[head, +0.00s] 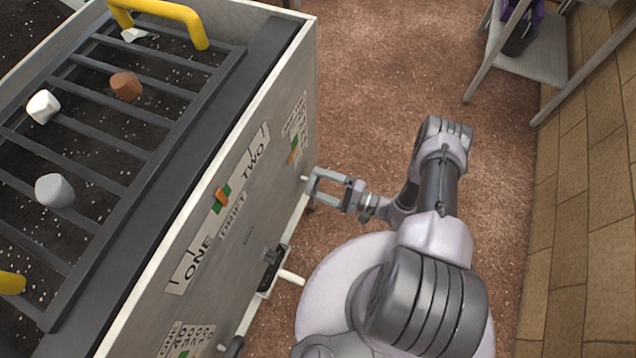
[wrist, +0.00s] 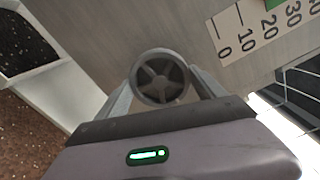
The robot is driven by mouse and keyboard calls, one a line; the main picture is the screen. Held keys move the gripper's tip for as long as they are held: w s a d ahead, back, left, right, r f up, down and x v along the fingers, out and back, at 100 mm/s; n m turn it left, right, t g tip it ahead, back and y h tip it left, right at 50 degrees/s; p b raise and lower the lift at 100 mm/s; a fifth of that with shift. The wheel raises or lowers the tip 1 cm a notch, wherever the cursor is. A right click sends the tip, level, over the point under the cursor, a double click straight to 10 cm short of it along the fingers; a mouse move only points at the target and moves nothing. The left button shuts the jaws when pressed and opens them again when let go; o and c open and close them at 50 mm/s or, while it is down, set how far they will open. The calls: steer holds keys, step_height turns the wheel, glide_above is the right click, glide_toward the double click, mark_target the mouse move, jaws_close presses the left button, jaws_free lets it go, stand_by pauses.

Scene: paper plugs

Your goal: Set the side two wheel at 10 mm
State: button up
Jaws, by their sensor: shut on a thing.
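My gripper (head: 312,187) reaches the grey side panel of the large box (head: 262,75) near its far lower corner in the head view. In the wrist view its two fingers (wrist: 163,90) stand on either side of a round grey spoked wheel (wrist: 158,77), and the gripper is shut on it. The wheel sits at the panel face. A white scale (wrist: 262,27) marked 0, 10, 20, 30 lies up and to the right of the wheel. A green patch shows at the top edge, above 20 and 30. I cannot make out the pointer's reading.
The panel also bears a ONE–DRIFT–TWO scale (head: 190,262) with an orange pointer (head: 222,195) by a green patch. A black fitting with a pale handle (head: 290,277) sticks out lower down. A grey stand (head: 535,60) is at the back right, and brown floor lies between.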

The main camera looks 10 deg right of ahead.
steer(key=m+b, duration=0.2)
steer(key=m, duration=0.3)
steer(key=shift+f+m, duration=0.15)
steer(key=shift+m, duration=0.25)
steer(key=m, duration=0.4)
steer(key=shift+m, duration=0.3)
steer(key=m, duration=0.5)
steer(key=shift+m, duration=0.4)
steer(key=m, duration=0.6)
steer(key=o, duration=1.4)
